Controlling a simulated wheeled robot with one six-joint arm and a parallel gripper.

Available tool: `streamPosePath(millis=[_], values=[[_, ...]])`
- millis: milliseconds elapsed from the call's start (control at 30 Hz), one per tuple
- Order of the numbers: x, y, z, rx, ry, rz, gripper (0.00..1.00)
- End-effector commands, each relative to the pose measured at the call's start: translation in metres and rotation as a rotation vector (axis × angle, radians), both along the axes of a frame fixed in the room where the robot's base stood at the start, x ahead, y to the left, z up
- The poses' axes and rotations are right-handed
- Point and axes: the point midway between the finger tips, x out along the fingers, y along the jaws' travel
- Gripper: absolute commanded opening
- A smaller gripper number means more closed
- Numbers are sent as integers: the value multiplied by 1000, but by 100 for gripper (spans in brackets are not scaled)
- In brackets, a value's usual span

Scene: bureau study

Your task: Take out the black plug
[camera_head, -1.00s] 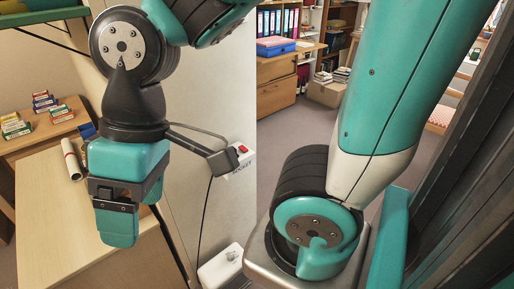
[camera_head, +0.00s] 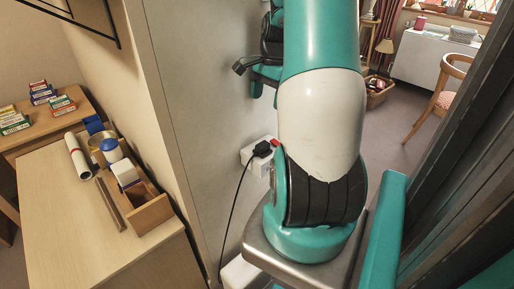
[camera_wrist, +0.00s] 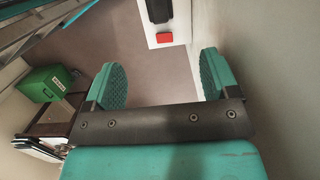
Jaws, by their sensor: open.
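The black plug (camera_head: 262,148) sits in a white socket box (camera_head: 250,160) low on the grey wall panel, with a black cable hanging down from it. A red switch (camera_head: 275,143) is beside it on the same box. In the wrist view, a dark piece that looks like the plug (camera_wrist: 158,10) is cut by the top edge, above the red switch (camera_wrist: 164,38). My gripper (camera_wrist: 162,78) is open and empty, its two teal pads apart, below the socket box in that view. My arm hides most of the gripper in the head view.
A wooden desk (camera_head: 85,225) at the left holds a paper roll (camera_head: 77,156) and a wooden organiser (camera_head: 150,208). A white box (camera_head: 240,272) is low by the wall. A green box (camera_wrist: 43,83) shows in the wrist view.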

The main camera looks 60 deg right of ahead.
Motion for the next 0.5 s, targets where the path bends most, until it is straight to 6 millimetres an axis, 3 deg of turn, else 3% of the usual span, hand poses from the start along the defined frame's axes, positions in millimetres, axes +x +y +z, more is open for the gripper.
streamPosePath(millis=[300, 500], values=[[-4, 4, -70, 6, 5, -15, 81], [-2, 8, -100, 2, 1, -13, 81]])
